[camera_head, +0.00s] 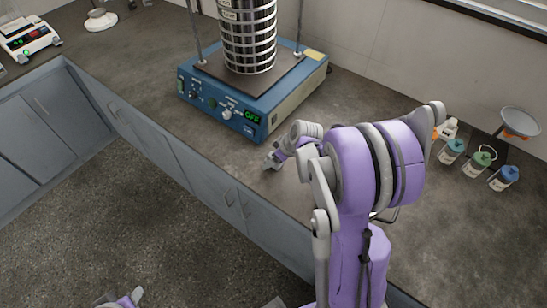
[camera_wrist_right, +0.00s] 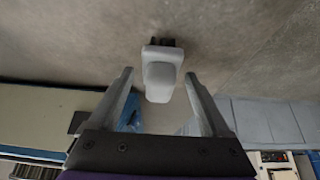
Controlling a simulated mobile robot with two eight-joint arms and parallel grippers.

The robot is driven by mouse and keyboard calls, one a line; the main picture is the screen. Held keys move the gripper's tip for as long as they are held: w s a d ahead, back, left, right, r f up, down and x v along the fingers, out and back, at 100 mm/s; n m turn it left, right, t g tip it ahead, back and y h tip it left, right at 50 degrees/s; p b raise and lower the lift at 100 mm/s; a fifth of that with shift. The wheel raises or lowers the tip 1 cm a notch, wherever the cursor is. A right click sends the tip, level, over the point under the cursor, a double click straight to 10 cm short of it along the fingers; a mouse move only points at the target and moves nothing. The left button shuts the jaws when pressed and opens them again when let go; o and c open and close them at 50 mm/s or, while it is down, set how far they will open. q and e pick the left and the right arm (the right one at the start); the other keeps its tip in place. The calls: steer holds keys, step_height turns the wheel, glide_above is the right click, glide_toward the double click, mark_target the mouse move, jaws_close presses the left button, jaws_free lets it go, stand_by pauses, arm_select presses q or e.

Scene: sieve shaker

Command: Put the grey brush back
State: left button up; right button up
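A light grey block with a short dark end, which looks like the grey brush (camera_wrist_right: 160,78), shows in the right wrist view between the fingers of my right gripper (camera_wrist_right: 160,72). Narrow gaps show on both sides of it, so the fingers look open around it and not closed on it. In the head view my right gripper (camera_head: 272,161) is low over the worktop near its front edge, before the shaker. The brush cannot be told from the gripper there. Part of my left gripper (camera_head: 125,300) shows at the bottom edge; its fingers are not clear.
The blue sieve shaker (camera_head: 285,98) with a sieve stack (camera_head: 249,38) stands behind my right gripper. Several small bottles (camera_head: 477,163) and a dish on a stand (camera_head: 519,122) are at the right. A balance (camera_head: 28,38) stands far left.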

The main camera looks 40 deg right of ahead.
arm_select(q)
steer(key=shift+w+r, duration=0.1)
arm_select(e)
steer(key=shift+w+r, duration=0.1)
steer(key=shift+r, duration=0.3)
steer(key=p+v, duration=0.2)
steer(key=v, duration=0.9)
arm_select(q)
steer(key=shift+w+r, duration=0.2)
steer(key=shift+r, duration=0.35)
steer(key=shift+w+r, duration=0.2)
steer(key=shift+r, duration=0.3)
arm_select(e)
steer(key=s+a+r+m, duration=0.1)
steer(key=s+a, duration=0.4)
steer(key=a, duration=0.4)
steer(key=s+a+r+m+h, duration=0.1)
steer(key=s+a+m, duration=0.1)
steer(key=s+a, duration=0.4)
steer(key=a, duration=0.3)
steer(key=shift+a+h, duration=0.25)
steer(key=shift+h, duration=0.05)
